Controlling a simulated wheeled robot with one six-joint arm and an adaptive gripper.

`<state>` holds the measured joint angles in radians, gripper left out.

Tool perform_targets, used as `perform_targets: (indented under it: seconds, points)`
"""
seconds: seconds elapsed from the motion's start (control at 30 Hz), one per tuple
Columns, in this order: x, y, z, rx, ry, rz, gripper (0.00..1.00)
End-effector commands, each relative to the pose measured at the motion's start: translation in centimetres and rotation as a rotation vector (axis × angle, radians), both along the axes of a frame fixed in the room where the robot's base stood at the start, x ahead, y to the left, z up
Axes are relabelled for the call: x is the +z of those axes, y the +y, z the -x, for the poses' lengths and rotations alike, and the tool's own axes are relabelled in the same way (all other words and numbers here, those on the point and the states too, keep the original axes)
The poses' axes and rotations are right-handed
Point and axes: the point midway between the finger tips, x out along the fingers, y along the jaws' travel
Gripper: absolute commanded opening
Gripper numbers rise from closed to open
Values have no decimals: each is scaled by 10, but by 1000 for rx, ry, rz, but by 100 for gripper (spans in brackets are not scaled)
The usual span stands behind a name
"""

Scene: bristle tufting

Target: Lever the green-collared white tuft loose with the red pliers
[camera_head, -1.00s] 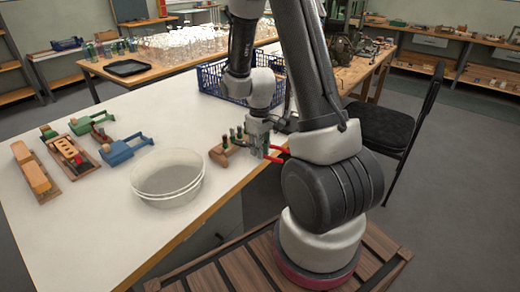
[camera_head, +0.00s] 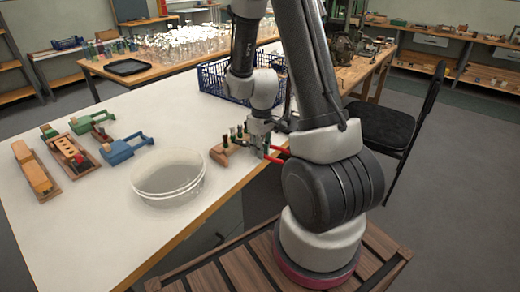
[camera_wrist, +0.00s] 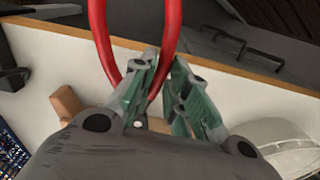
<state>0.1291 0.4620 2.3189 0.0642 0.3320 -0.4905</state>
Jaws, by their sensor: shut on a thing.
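The red pliers (camera_head: 274,157) are in my gripper (camera_head: 262,145), with their red handles sticking out towards the table's front edge. I cannot tell the white tuft apart from the others. The pliers' jaws are hidden behind the gripper; whether they touch a tuft cannot be seen.
A clear round bowl (camera_head: 168,180) stands left of the block. A blue crate (camera_head: 212,78) is behind my arm. Wooden and coloured toys (camera_head: 125,148) lie at the left. A black chair (camera_head: 395,125) stands right of the table. The white tabletop (camera_head: 90,240) is bare at front left.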

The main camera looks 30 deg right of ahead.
Motion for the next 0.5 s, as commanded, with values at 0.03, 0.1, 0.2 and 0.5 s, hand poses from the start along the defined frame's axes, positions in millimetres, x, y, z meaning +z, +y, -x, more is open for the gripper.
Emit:
perform_targets:
  seconds: [0.03,0.1,0.2,0.5]
  points:
    - [0,0,0,0,0,0,0]
    - [0,0,0,0,-1,0,0]
    - [-1,0,0,-1,-4,-3,0]
    - [-3,0,0,0,-28,-17,0]
